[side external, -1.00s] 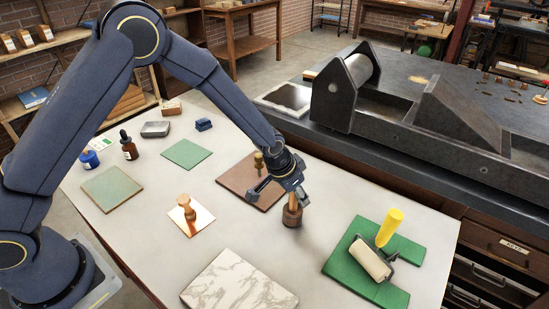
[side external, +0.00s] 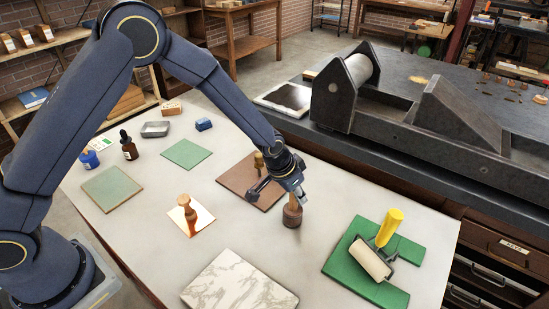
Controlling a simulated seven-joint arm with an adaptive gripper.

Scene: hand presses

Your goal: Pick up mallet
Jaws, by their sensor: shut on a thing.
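The mallet (side external: 292,214) is a dark brown wooden piece with a round, thick head. It stands upright, head down, on the pale table, right of the brown board. My gripper (side external: 290,194) is over it, pointing down, shut on its upper part. The fingers hide most of the handle. The head seems to be still on the tabletop, but a small gap beneath it cannot be ruled out.
A brown board (side external: 233,184) with a brass-topped tool (side external: 259,160) lies just left. A wooden-handled stamp (side external: 187,208) stands on a copper plate. A marble slab (side external: 240,284) lies in front. A roller (side external: 370,260) rests on green mats (side external: 337,268) at right. The table between is clear.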

